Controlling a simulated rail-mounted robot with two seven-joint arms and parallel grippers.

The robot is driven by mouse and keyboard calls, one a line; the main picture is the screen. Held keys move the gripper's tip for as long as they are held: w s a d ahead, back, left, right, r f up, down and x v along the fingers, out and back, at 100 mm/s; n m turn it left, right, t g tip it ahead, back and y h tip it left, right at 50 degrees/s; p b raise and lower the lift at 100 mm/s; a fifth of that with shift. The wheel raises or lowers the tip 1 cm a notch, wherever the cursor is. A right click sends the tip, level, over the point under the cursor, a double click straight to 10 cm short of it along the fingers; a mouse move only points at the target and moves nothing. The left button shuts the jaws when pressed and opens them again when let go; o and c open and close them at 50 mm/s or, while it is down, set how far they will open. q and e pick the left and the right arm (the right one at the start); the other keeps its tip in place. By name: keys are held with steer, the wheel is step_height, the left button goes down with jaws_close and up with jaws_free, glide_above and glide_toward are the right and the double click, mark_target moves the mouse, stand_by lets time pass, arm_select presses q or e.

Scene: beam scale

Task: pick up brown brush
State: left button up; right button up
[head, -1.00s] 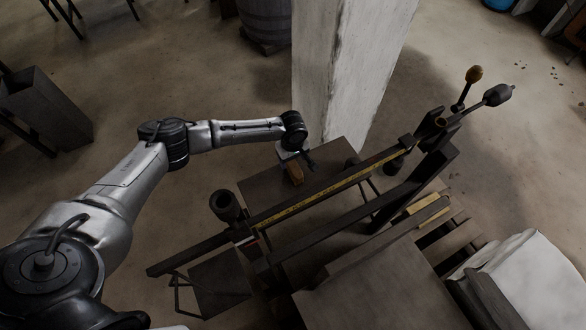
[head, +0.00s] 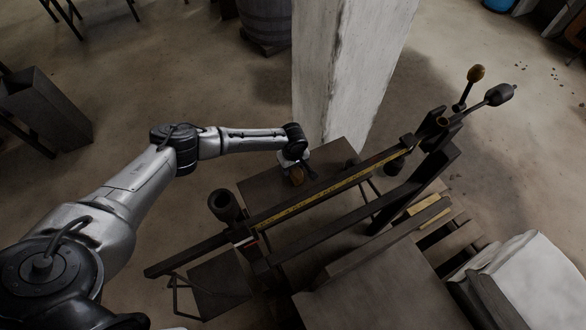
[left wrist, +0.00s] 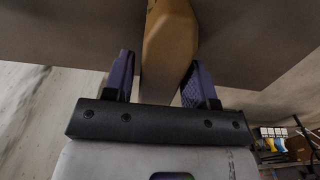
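The brown brush (head: 297,176) is at the platform of the beam scale, beneath my left gripper (head: 301,170), which partly covers it in the head view. In the left wrist view, the tan-brown body of the brush (left wrist: 169,42) runs between the two dark fingers of my left gripper (left wrist: 161,82). The fingers are spread, with a thin gap between the left one and the brush. The brush's far end is cut off by the picture's top edge. My right gripper is not in view.
The scale's dark beam with a yellow strip (head: 322,193) runs just right of the brush. A dark cup-like weight (head: 225,204) stands near its lower end. A white pillar (head: 345,75) rises behind the platform (head: 262,187). The platform is bare left of the brush.

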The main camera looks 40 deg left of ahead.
arm_select(q)
steer(key=c, duration=0.8)
steer(key=shift+r, duration=0.1)
steer(key=shift+r, duration=0.4)
steer(key=r, duration=0.2)
steer(key=d+r, duration=0.1)
steer(key=shift+r+p, duration=0.4)
steer(key=d+r, duration=0.2)
steer(key=d, duration=0.1)
steer(key=d+r, duration=0.2)
steer(key=d, duration=0.2)
steer(key=w+d+r, duration=0.1)
steer(key=d+r, duration=0.1)
steer(key=d, duration=0.1)
steer(key=shift+w+d+r, duration=0.1)
steer(key=shift+d+r, duration=0.05)
steer(key=shift+d, duration=0.15)
